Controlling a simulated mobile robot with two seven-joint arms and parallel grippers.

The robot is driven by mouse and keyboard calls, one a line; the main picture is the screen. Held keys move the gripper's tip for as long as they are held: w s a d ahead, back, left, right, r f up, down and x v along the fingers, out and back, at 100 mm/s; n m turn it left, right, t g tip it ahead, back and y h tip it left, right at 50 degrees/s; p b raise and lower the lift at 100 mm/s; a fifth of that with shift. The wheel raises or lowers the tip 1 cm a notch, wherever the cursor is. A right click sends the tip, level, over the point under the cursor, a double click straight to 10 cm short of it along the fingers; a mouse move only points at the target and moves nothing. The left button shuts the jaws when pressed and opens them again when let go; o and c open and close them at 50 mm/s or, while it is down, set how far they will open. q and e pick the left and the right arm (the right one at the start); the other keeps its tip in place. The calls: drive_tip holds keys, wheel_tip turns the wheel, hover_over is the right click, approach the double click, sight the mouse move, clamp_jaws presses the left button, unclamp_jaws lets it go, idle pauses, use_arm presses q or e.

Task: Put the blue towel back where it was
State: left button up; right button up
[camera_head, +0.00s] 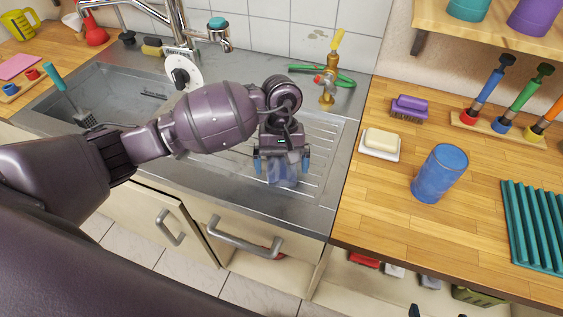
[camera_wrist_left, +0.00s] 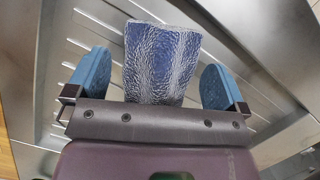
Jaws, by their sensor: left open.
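My left gripper (camera_head: 281,163) points down over the ridged drainboard of the steel sink, with its blue fingers apart. A blue, crinkled piece that looks like the towel (camera_head: 284,176) is between and below the fingers, on or just above the drainboard. In the left wrist view the blue towel (camera_wrist_left: 160,62) has paler, whitish patches and stands between the two open fingers (camera_wrist_left: 156,82), with a gap on each side. Its lower part is hidden by the gripper body. I do not see my right gripper.
A blue cylinder (camera_head: 440,173) stands on the wooden counter, right of the soap dish (camera_head: 379,145) and brush (camera_head: 409,108). A teal ribbed mat (camera_head: 535,228) lies at the right.

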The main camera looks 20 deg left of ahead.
sight(282, 157)
use_arm(q)
drive_tip(key=v, duration=0.6)
drive_tip(key=shift+r+p, duration=0.25)
drive_tip(key=shift+p, duration=0.15)
drive_tip(key=shift+w+a+r, duration=0.1)
drive_tip(key=shift+w+r, duration=0.1)
drive_tip(key=shift+r, duration=0.3)
use_arm(e)
drive_tip(key=shift+w+a+r, duration=0.1)
drive_tip(key=shift+w+r, duration=0.55)
drive_tip(key=shift+r, duration=0.3)
drive_tip(key=shift+s+f, duration=0.1)
drive_tip(key=shift+s, duration=0.1)
